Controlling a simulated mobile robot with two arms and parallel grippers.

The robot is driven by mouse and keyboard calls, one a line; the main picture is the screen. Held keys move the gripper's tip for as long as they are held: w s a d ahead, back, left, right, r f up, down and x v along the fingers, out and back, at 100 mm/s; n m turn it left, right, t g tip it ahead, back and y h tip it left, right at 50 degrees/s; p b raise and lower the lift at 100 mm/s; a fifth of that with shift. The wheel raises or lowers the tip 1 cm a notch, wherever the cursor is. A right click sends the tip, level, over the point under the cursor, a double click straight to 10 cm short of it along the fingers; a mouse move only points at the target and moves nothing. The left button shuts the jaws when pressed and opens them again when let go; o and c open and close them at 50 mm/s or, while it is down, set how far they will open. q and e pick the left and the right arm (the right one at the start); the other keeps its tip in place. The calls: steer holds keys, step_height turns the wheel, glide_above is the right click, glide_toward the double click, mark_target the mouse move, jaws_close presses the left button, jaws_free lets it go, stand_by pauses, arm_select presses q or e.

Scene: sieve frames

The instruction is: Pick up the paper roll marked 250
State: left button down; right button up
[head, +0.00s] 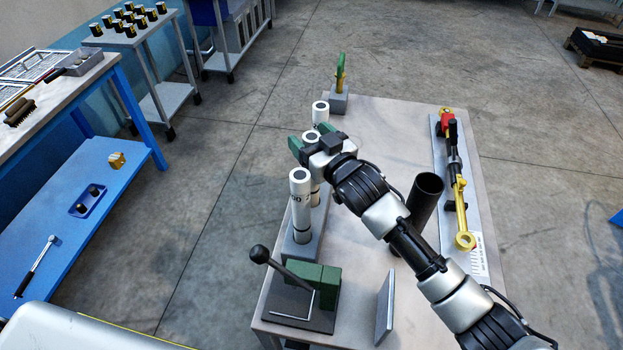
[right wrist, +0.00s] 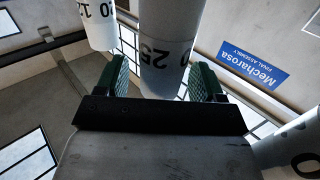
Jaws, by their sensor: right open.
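Three white paper rolls stand upright in a row on a grey holder (head: 297,252) on the table. The middle roll (head: 311,138) has my right gripper (head: 312,137) at its upper part. In the right wrist view this roll (right wrist: 165,50) shows the digits "25", with the rest of its mark turned away. It stands between the two green finger pads of my open gripper (right wrist: 160,78); I cannot tell whether they touch it. The near roll (head: 301,200) and the far roll (head: 320,108) stand on either side of it. My left gripper is out of view.
A black lever press with a green block (head: 314,278) stands at the table's near end. A dark tube (head: 425,200) stands right of the rolls, close to my right arm. A tool board (head: 480,255) lies along the right edge. A grey block with a green-and-yellow tool (head: 339,98) stands behind.

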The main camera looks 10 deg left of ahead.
jaws_close()
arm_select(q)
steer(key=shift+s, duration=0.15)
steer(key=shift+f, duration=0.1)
arm_select(e)
steer(key=shift+r, duration=0.15)
